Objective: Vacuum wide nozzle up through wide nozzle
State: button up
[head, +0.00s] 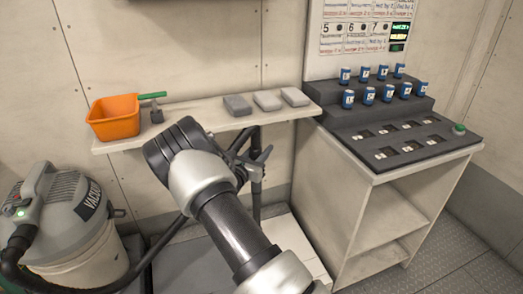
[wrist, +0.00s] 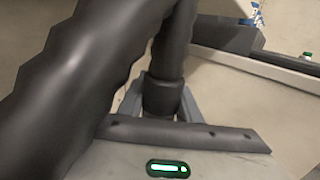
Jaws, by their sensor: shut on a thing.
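My gripper (head: 257,160) is in front of the wall shelf, below its front edge. It is shut on a black vacuum wand (head: 257,187) that stands roughly upright. In the wrist view, the grey jaws of my gripper (wrist: 160,100) lie on both sides of the black wand (wrist: 172,50). A thick ribbed black hose (wrist: 75,80) fills the left of that view. The vacuum (head: 65,215), a grey-topped canister with a pale drum, stands at the far left. I cannot make out a wide nozzle; the wand's lower end is hidden behind my arm.
The shelf (head: 200,110) holds an orange bin (head: 113,117), a green-handled tool (head: 153,96) and three grey blocks (head: 267,100). At right, a cabinet (head: 365,190) carries a dark stepped rack (head: 400,135) with several blue cans (head: 367,96). Tread-plate floor (head: 455,235) is clear at right.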

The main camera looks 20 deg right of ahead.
jog(key=shift+d, duration=0.2)
dwell(0.5)
jog(key=shift+s+d, duration=0.15)
jog(key=shift+d, duration=2.3)
jog(key=shift+s+d, duration=0.15)
jog(key=shift+d, duration=1.8)
jog(key=shift+s+d, duration=0.1)
jog(key=shift+d, duration=0.65)
jog(key=shift+r, duration=0.25)
